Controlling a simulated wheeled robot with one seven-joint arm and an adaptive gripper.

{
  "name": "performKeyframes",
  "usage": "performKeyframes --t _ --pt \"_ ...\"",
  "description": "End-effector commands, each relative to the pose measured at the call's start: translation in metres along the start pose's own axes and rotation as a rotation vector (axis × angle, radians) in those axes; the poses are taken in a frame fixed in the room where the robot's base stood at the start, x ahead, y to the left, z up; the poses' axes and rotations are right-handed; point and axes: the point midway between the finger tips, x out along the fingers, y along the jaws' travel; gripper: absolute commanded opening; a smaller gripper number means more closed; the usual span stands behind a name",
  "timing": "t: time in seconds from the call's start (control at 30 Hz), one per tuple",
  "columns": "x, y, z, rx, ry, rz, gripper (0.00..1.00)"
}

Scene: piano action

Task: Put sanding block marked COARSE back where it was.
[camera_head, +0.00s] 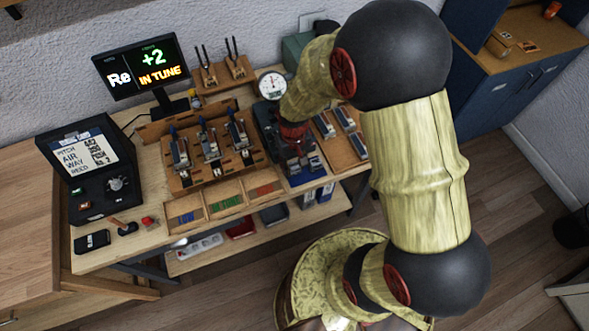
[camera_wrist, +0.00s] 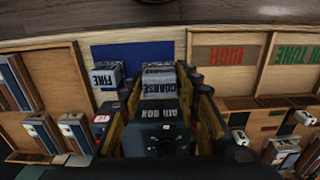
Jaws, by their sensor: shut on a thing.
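The sanding block marked COARSE (camera_wrist: 159,86) is a grey block between the fingers of my gripper (camera_wrist: 160,78) in the wrist view. My gripper is shut on it. The block is at the near edge of a blue mat (camera_wrist: 140,51); I cannot tell whether it touches the mat. A similar block marked FINE (camera_wrist: 105,77) stands beside it, to the left in the wrist view. In the head view my gripper (camera_head: 295,150) is low over the bench, and the blue mat (camera_head: 308,177) shows in front of it. My arm hides part of this area.
Sorting trays (camera_head: 225,197), one marked HIGH, lie to the left in the head view. A wooden rack (camera_head: 210,150) with reed-like parts stands behind them. A dial gauge (camera_head: 272,85) is behind my gripper.

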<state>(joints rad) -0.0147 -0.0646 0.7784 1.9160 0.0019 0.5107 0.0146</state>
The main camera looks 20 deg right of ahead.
Motion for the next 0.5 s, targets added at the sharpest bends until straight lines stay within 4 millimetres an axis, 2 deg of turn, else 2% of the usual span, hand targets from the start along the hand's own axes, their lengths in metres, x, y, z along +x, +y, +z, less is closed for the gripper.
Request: performKeyframes --t 0.17,0.37,0.5 --pt "0.01 0.005 -0.006 0.002 0.0 0.0 0.01" --pt "0.039 0.006 -0.007 0.0 -0.001 0.0 0.01" --pt "0.042 0.006 -0.008 0.0 0.001 0.0 0.01"
